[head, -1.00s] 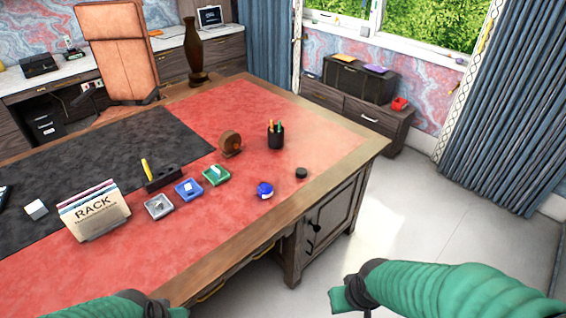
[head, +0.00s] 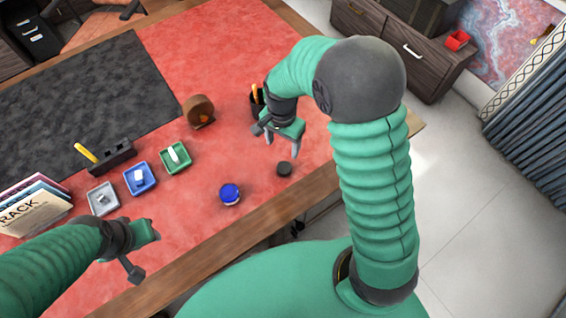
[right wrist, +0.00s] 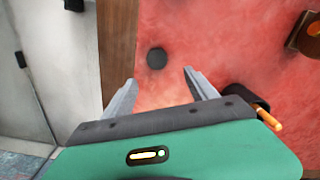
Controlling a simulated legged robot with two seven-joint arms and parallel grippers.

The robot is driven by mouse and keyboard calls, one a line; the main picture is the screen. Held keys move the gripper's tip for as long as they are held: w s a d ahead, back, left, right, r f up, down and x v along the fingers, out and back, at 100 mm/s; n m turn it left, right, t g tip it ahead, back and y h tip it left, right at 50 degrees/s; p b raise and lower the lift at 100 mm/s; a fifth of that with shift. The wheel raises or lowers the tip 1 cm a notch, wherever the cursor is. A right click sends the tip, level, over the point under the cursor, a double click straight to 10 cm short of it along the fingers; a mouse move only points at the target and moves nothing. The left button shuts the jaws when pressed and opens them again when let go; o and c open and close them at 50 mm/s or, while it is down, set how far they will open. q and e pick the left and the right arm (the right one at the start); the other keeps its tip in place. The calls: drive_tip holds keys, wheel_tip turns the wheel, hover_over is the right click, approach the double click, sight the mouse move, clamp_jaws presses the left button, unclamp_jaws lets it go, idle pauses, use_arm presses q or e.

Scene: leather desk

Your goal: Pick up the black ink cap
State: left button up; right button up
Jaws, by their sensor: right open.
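The black ink cap (head: 284,168) is a small dark disc lying on the red desk top near the desk's front edge. In the right wrist view the cap (right wrist: 156,58) lies ahead of the fingertips, roughly in line with the gap between them. My right gripper (head: 282,148) is open and empty, above the desk just behind and left of the cap, apart from it. Its two fingers also show in the right wrist view (right wrist: 160,85). My left gripper (head: 142,258) is at the lower left near the front edge; its jaw opening is unclear.
A blue ink bottle (head: 230,194) stands left of the cap. A pen cup (head: 256,102) is close behind my right gripper, partly hidden. A wooden round holder (head: 199,111), green tray (head: 175,158), blue tray (head: 140,179) and grey tray (head: 103,199) stand further left.

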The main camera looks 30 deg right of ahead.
hover_over(284, 167)
wheel_tip(284, 167, down, 6)
drive_tip(key=shift+s+r, duration=0.1)
drive_tip(key=f, duration=0.6)
drive_tip(key=shift+d+f, duration=0.1)
drive_tip(key=shift+d, duration=0.15)
drive_tip(key=shift+f, duration=0.15)
drive_tip(key=shift+a, duration=0.3)
drive_tip(key=shift+c, duration=0.2)
drive_tip(key=shift+a, duration=0.1)
drive_tip(key=c, duration=0.5)
use_arm(q)
drive_tip(key=shift+s+a+r, duration=0.1)
drive_tip(key=shift+s+a, duration=0.1)
drive_tip(key=shift+s, duration=0.2)
use_arm(e)
drive_tip(key=shift+d, duration=0.2)
drive_tip(key=c, duration=0.8)
